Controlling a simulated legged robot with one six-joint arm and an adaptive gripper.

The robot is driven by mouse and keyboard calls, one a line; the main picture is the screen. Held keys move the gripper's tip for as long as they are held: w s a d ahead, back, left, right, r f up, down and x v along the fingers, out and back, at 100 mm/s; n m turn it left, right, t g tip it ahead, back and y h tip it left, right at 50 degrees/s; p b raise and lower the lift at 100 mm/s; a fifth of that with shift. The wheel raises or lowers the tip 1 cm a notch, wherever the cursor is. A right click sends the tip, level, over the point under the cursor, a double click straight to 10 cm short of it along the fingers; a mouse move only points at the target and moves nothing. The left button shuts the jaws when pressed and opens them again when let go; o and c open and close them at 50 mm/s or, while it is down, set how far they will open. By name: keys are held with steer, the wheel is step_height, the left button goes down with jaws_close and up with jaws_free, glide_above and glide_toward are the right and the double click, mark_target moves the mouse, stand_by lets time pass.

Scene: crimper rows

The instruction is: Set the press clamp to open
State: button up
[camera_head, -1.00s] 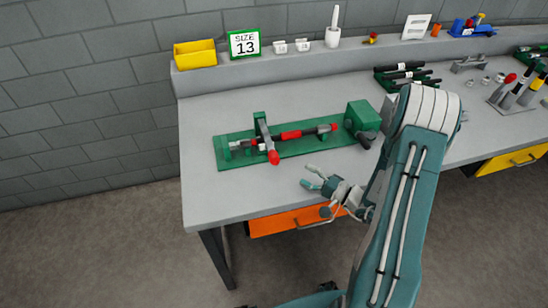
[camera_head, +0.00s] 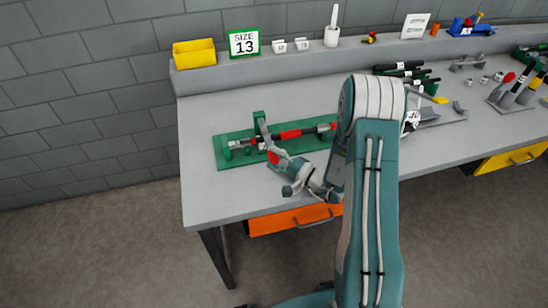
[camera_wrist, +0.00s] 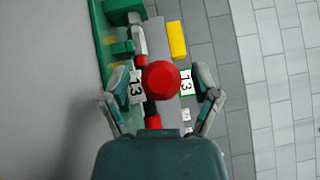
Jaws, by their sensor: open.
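The press clamp is a green base plate (camera_head: 238,157) on the bench with a grey lever (camera_head: 261,126) rising from it. The lever's red knob (camera_head: 273,157) points toward the bench front and is partly hidden by my gripper (camera_head: 279,160). In the wrist view the red knob (camera_wrist: 162,80) lies between the two spread fingers of my gripper (camera_wrist: 172,98). The fingers are apart, and I cannot tell whether either touches the knob. A dark rod with red bands (camera_head: 291,134) lies along the plate.
Dark-handled tools (camera_head: 399,68) lie at the right. An orange drawer (camera_head: 280,222) is under the bench. The bench left of the plate is clear.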

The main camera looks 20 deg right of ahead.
jaws_close()
steer(key=shift+r+m, duration=0.3)
steer(key=shift+r, duration=0.45)
steer(key=w+r+m+g+h, duration=0.3)
steer(key=w+r+m+g, duration=0.1)
steer(key=r, duration=0.6)
steer(key=w+r+m+g, duration=0.2)
steer(key=w+r+g, duration=0.1)
steer(key=w, duration=0.3)
steer(key=w+r+m+g+h, duration=0.1)
steer(key=w+r+m+g, duration=0.1)
steer(key=w, duration=0.4)
steer(key=shift+r+g+h, duration=0.3)
steer(key=shift+r+g, duration=0.6)
steer(key=shift+r, duration=0.15)
steer(key=shift+w, duration=0.1)
steer(key=shift+r, duration=0.1)
jaws_free()
steer(key=shift+w+a, duration=0.1)
steer(key=shift+w, duration=0.05)
